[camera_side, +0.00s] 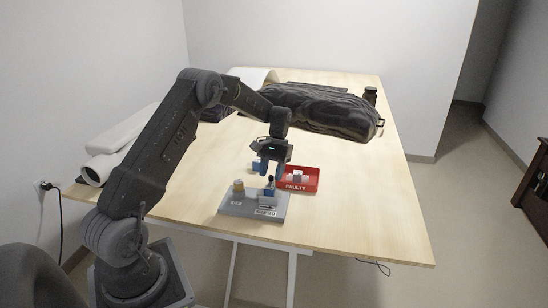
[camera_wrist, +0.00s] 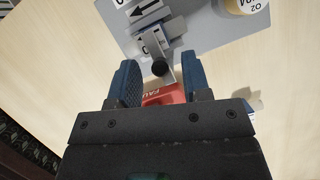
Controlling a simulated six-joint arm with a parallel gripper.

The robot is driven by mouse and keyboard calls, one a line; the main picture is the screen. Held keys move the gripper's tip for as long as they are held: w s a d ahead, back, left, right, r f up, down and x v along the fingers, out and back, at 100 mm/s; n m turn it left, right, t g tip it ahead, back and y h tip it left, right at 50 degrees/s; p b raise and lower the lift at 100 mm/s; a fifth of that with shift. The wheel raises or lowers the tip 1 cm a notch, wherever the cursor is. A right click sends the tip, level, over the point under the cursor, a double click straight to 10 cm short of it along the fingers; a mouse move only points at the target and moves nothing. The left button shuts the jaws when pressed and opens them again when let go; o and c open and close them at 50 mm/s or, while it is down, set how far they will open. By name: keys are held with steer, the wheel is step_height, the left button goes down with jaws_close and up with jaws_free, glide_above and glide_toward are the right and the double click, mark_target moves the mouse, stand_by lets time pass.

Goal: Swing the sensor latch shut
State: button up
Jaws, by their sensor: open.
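The grey fixture board (camera_side: 227,209) lies near the front edge of the table and also fills the top of the wrist view (camera_wrist: 205,25). On it is a grey latch arm with a round black knob (camera_wrist: 159,68); the knob also shows in the side view (camera_side: 270,180). A cylindrical sensor labelled O2 (camera_wrist: 248,6) with a yellowish body (camera_side: 238,187) stands on the board. My gripper (camera_side: 271,172) points down over the board, open. In the wrist view the knob appears between the two blue fingertips (camera_wrist: 159,66), with space on both sides. Contact is not visible.
A red tray marked FAULTY (camera_side: 297,187) holds pale blocks just behind the board. A small blue and white item (camera_side: 255,167) lies behind my gripper. A dark bag (camera_side: 330,112) and a black jar (camera_side: 370,96) are farther back. The table's right side is clear.

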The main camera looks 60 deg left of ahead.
steer(key=v, duration=1.3)
steer(key=shift+r, duration=0.2)
steer(key=s+d+r+m+t+y, duration=0.1)
steer(key=s+d+r+m+t, duration=0.1)
steer(key=s+d+r, duration=0.45)
steer(key=s+d+r+m+t+y, duration=0.1)
steer(key=s+d+r+t, duration=0.15)
steer(key=d+r, duration=0.65)
steer(key=s+d+f+m+t, duration=0.1)
steer(key=s+d+f+t, duration=0.1)
steer(key=s+d, duration=0.3)
steer(key=s+d+f+m+t, duration=0.2)
steer(key=s+d+f, duration=0.3)
steer(key=s, duration=0.8)
steer(key=shift+s+d+t, duration=0.25)
steer(key=shift+d+t, duration=0.2)
steer(key=shift+d, duration=0.35)
